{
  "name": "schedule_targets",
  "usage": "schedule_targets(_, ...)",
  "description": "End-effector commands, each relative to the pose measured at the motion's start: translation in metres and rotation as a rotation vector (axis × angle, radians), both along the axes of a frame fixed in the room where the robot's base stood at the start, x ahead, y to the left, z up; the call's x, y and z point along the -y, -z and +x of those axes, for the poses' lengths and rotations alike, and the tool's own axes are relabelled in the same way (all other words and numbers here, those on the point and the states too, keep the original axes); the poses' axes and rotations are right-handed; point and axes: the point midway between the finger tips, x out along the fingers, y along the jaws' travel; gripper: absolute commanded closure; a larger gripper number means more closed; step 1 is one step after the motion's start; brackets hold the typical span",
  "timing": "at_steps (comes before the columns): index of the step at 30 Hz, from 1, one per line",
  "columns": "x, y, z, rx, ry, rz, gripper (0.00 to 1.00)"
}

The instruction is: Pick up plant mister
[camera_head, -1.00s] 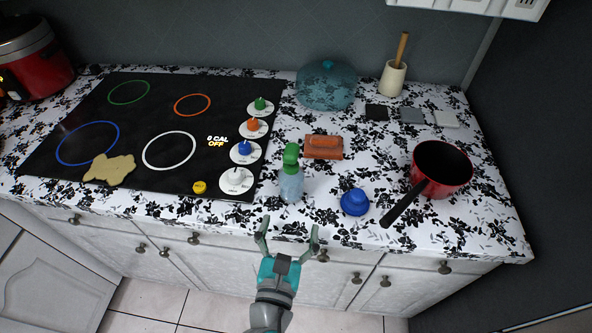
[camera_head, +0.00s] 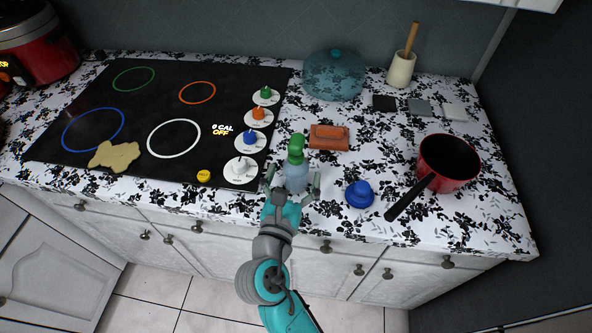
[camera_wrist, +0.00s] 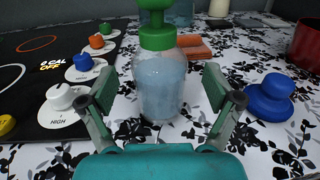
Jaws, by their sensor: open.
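The plant mister (camera_head: 296,172) has a clear bluish bottle and a green top. It stands upright on the floral counter, just right of the stove's dial column. My gripper (camera_head: 292,187) is open at the counter's front edge, its two fingers reaching to either side of the bottle's lower part. In the wrist view the mister (camera_wrist: 160,85) stands straight ahead, between and slightly beyond the open fingers (camera_wrist: 162,100). Gaps show on both sides of the bottle, and its top is cut off by the picture's upper edge.
A blue knobbed object (camera_head: 360,194) stands close to the right, with a red pan (camera_head: 447,162) beyond it. White stove dials (camera_head: 241,169) are close on the left. A glass dome (camera_head: 333,76) stands at the back.

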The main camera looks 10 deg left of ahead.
Motion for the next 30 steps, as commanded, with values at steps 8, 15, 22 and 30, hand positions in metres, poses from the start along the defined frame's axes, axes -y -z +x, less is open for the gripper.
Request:
schedule_targets(8,0.003,0.0,0.026,0.0,0.001,0.001,0.1)
schedule_targets(15,0.002,0.0,0.025,0.0,0.0,0.0,0.32)
schedule_targets(22,0.002,-0.001,0.025,0.001,0.0,0.001,0.84)
schedule_targets(30,0.002,-0.005,0.025,0.002,0.0,0.002,0.84)
